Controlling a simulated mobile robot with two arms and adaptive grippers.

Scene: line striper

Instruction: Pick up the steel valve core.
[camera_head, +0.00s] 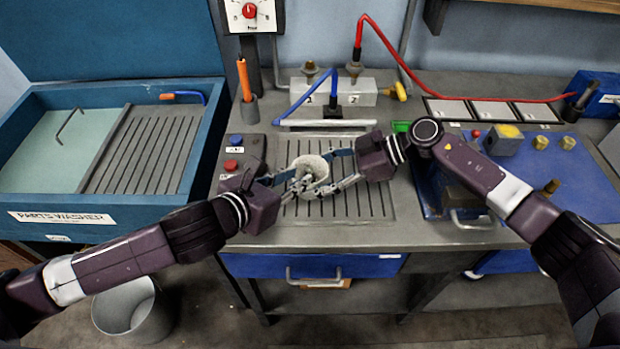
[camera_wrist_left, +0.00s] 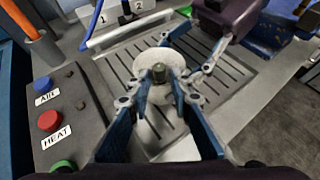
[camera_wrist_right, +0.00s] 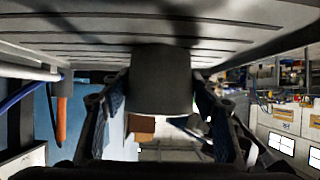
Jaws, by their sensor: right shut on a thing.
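A pale round cup (camera_head: 309,163) is held over the slotted grate of the workbench. My right gripper (camera_head: 325,172) is shut on the cup, which shows as a dark grey cylinder (camera_wrist_right: 160,80) between its fingers in the right wrist view. A small grey steel piece, apparently the valve core (camera_wrist_left: 160,74), shows against the cup's pale round face (camera_wrist_left: 152,62) in the left wrist view. My left gripper (camera_wrist_left: 164,80) has its fingertips on either side of this piece, seemingly apart from it. The fingers partly hide the core in the head view.
A blue parts washer (camera_head: 100,220) stands at the left. Red and blue buttons are on a panel (camera_head: 240,155) beside the grate (camera_head: 370,200). A numbered block (camera_head: 360,92) with hoses stands behind. A blue mat (camera_head: 570,180) with brass parts lies at the right.

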